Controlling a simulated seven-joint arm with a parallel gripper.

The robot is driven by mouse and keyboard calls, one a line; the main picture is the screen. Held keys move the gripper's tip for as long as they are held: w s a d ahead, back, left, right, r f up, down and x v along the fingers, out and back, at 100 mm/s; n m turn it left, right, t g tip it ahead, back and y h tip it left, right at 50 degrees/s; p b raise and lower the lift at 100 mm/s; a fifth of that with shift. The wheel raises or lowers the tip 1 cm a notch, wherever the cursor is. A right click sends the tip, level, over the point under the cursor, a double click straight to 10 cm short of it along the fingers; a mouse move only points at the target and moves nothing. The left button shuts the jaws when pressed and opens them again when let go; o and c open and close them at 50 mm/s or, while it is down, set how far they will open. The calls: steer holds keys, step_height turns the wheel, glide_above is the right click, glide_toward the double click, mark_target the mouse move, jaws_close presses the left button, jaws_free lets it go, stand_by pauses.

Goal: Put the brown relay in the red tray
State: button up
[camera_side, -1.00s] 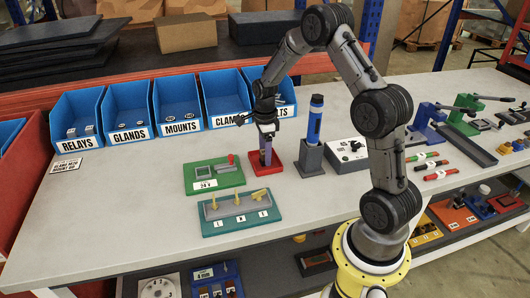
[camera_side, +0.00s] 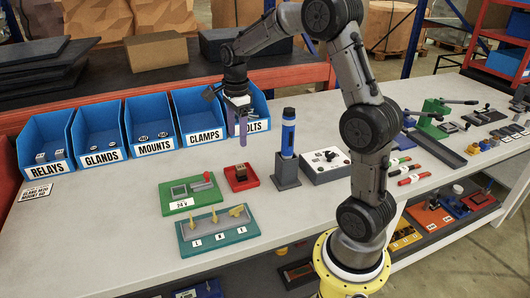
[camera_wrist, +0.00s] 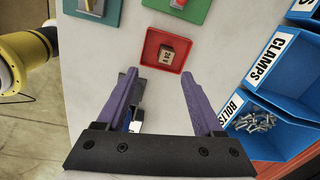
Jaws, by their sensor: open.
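The brown relay (camera_side: 241,170) sits inside the red tray (camera_side: 253,184) on the bench. In the wrist view the relay (camera_wrist: 167,53) lies within the tray's walls, with the red tray (camera_wrist: 151,43) around it and a label on its top face. My gripper (camera_side: 243,142) is raised above and behind the tray, in front of the bolts bin. In the wrist view my gripper (camera_wrist: 158,76) has its purple fingers apart with nothing between them, clear of the relay.
A green 24 V board (camera_side: 190,194) and a teal terminal board (camera_side: 216,232) lie in front and left of the tray. A blue tool stands in a grey holder (camera_side: 287,168) on the right, beside a control box (camera_side: 325,163). Blue bins, including the clamps bin (camera_side: 202,118), line the back.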

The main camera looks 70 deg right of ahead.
steer(key=s+a+r+n+t, duration=0.3)
steer(key=s+a+r+n, duration=0.55)
steer(key=a+n, duration=0.3)
steer(key=s+a+f+n+t, duration=0.1)
steer(key=s+a+n, duration=0.5)
steer(key=s+n, duration=0.6)
steer(key=shift+s+f+n+t, duration=0.15)
steer(key=shift+s+n+t, duration=0.05)
steer(key=shift+n+t, duration=0.4)
